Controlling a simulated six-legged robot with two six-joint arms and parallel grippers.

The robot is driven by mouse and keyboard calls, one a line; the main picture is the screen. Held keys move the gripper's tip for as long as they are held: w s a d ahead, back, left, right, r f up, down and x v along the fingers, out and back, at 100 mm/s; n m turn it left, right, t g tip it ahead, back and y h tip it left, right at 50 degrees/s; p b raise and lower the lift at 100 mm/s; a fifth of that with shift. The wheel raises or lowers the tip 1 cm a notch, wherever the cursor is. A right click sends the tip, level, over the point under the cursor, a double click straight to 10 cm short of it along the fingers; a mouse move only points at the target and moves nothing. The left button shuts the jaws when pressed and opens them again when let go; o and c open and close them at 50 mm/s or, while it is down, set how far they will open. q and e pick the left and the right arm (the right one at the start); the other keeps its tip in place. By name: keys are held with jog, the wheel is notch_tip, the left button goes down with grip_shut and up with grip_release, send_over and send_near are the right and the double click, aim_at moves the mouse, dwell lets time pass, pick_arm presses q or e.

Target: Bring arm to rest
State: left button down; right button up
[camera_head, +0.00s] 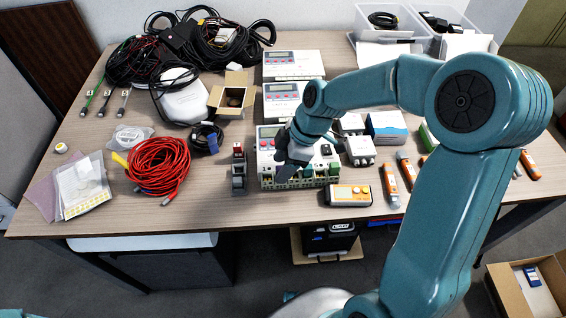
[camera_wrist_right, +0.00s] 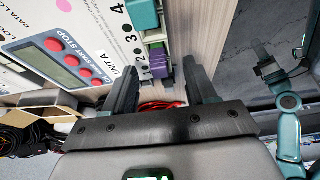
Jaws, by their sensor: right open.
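My right arm (camera_head: 440,215) reaches in from the right over the table. Its right gripper (camera_head: 285,150) is over the left part of the nearest data logger (camera_head: 316,171), partly hiding it. In the wrist view the right gripper's two fingers (camera_wrist_right: 160,72) stand apart with nothing held between them. Beyond them is the logger (camera_wrist_right: 105,35), labelled UNIT A, with a grey screen, red buttons and coloured terminals along its edge. I cannot tell whether a finger touches it.
Two more loggers (camera_head: 292,65) stand behind. An orange meter (camera_head: 349,195) sits near the front edge. Black cables (camera_head: 150,62) crowd the back left.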

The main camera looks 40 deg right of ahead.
jog(key=shift+r+p, duration=1.9)
jog(key=shift+r, duration=1.3)
pick_arm(q)
notch_tip(320, 180, up, 4)
jog(key=shift+r, duration=0.1)
jog(key=shift+s, duration=0.1)
pick_arm(e)
jog(key=shift+s, duration=0.15)
